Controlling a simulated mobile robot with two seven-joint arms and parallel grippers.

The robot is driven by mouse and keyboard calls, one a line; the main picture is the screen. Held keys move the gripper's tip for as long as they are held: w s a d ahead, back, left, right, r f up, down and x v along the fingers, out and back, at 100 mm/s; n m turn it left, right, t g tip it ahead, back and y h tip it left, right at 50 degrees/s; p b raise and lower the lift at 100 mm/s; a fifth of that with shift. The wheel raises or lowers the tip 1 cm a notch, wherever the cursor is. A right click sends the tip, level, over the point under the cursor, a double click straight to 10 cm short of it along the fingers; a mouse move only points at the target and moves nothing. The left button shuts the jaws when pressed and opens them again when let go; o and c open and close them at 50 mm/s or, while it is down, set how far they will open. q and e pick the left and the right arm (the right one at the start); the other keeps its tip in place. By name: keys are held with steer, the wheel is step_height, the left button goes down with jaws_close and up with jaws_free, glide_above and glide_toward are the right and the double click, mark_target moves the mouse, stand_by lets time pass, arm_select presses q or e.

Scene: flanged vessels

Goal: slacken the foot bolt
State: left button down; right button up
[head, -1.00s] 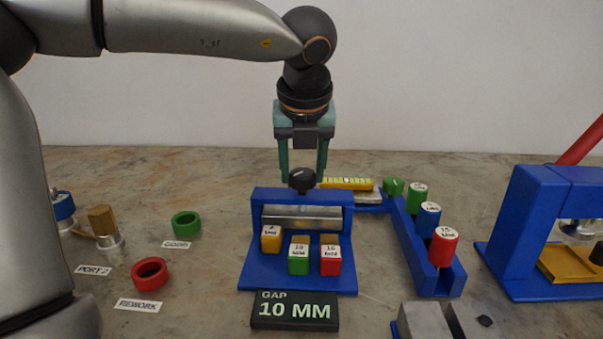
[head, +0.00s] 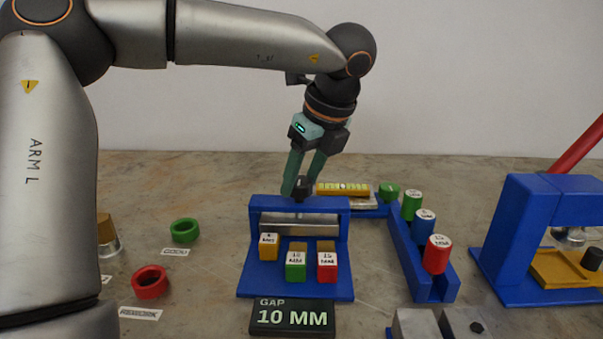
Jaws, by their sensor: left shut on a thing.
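A black knob (head: 303,188) stands on top of a blue frame (head: 270,204), above a grey metal roller. I see no label that marks it as the foot bolt. My left gripper (head: 299,184) comes down on the knob from above, tilted, with its green fingers on either side of it. The gripper is shut on the knob, and the near finger hides part of it. My right gripper is not in view.
Yellow, green and red blocks (head: 327,268) stand on the frame's base, behind a sign (head: 292,317) reading 10 MM. A blue rack (head: 423,283) with coloured cylinders stands to the right, then a blue press (head: 509,235). Green (head: 184,230) and red (head: 150,282) rings lie left.

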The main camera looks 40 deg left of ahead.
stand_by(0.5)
arm_select(q)
steer(key=shift+c, duration=1.3)
jaws_free()
arm_select(e)
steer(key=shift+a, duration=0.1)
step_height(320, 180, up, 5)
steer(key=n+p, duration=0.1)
steer(key=p, duration=0.4)
arm_select(q)
steer(key=v, duration=1.2)
steer(key=shift+r+p, duration=0.25)
steer(key=shift+p, duration=0.15)
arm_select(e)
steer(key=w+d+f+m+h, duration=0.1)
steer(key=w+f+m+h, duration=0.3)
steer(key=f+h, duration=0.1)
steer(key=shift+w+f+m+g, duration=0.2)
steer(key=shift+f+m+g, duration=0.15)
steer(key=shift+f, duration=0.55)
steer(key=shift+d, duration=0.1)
